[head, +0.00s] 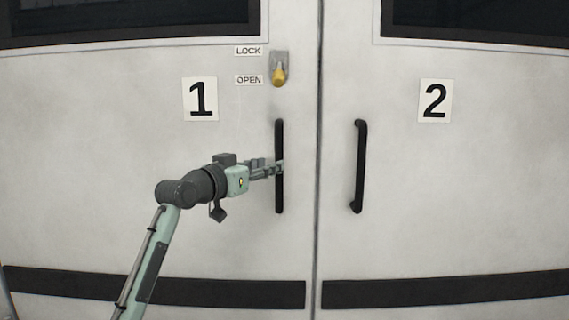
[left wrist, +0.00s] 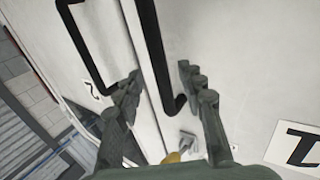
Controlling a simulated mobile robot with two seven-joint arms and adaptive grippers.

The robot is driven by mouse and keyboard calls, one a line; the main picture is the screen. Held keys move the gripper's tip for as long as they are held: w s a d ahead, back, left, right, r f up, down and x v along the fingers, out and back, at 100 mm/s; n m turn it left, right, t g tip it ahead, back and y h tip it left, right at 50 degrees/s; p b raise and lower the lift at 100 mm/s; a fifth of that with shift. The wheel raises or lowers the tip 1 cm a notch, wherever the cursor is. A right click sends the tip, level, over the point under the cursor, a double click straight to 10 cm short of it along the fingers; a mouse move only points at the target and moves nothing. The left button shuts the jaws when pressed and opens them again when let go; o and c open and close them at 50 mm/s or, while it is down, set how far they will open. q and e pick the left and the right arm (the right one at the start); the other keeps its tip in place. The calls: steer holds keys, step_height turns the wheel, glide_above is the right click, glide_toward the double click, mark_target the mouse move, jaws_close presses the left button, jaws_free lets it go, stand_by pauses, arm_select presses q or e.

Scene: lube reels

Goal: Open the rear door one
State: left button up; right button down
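Door one (head: 110,150) is the left white door panel, marked "1" (head: 200,98), and it looks shut against the centre seam. Its black vertical handle (head: 279,195) is near the seam. Above it, a lock with a yellow knob (head: 279,76) points down, beside the OPEN label. My left gripper (head: 280,168) is at the middle of this handle. In the left wrist view, the fingers of my left gripper (left wrist: 165,90) are apart, with the handle (left wrist: 153,45) between them and gaps on both sides. Contact cannot be told. My right gripper is not in view.
Door two (head: 450,190), marked "2" (head: 434,101), stands to the right with its own black handle (head: 360,165). Dark windows (head: 130,15) are above and black stripes (head: 440,289) run low across both doors. The space before door two is clear.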

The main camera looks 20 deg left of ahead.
arm_select(q)
steer(key=x, duration=0.5)
steer(key=shift+w, duration=0.1)
jaws_close()
stand_by(0.3)
